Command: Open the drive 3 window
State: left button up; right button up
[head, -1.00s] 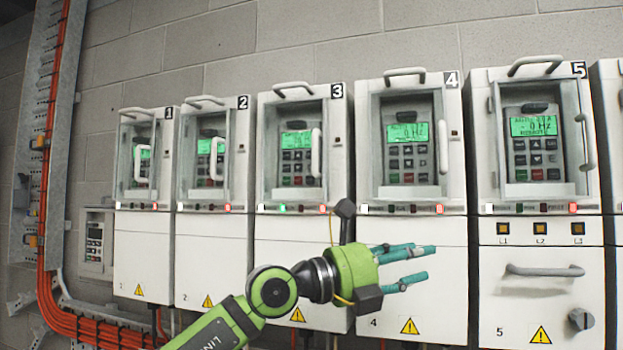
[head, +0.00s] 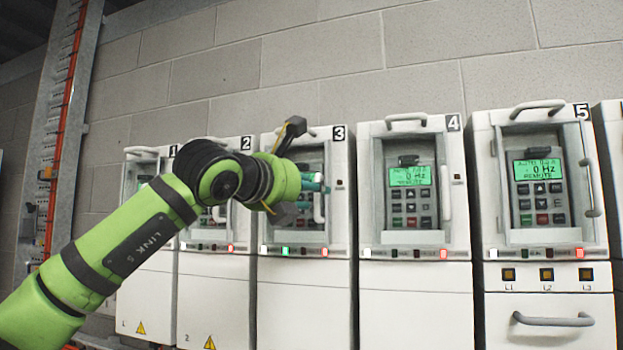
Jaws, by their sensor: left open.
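Drive 3 (head: 303,278) is the white cabinet marked 3, in the middle of the row. Its window (head: 300,236) looks shut, and my arm and gripper hide much of it and the keypad behind. The window's pale upright handle (head: 319,208) shows at the window's right side, its upper part behind my fingers. My left gripper (head: 316,184) is open, with its teal fingers at the upper part of this handle. I cannot tell whether they touch it or stand around it. My right gripper is not in view.
Drive 2 (head: 215,290) stands close on the left, partly behind my left arm. Drive 4 (head: 413,285) and drive 5 (head: 548,268) stand on the right, windows shut. A cable tray (head: 62,150) runs up the wall at the far left.

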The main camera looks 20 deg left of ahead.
pick_arm(q)
jog(key=shift+p+x, duration=0.3)
jog(key=shift+x, duration=0.5)
grip_shut()
jog(key=shift+s+a, duration=0.1)
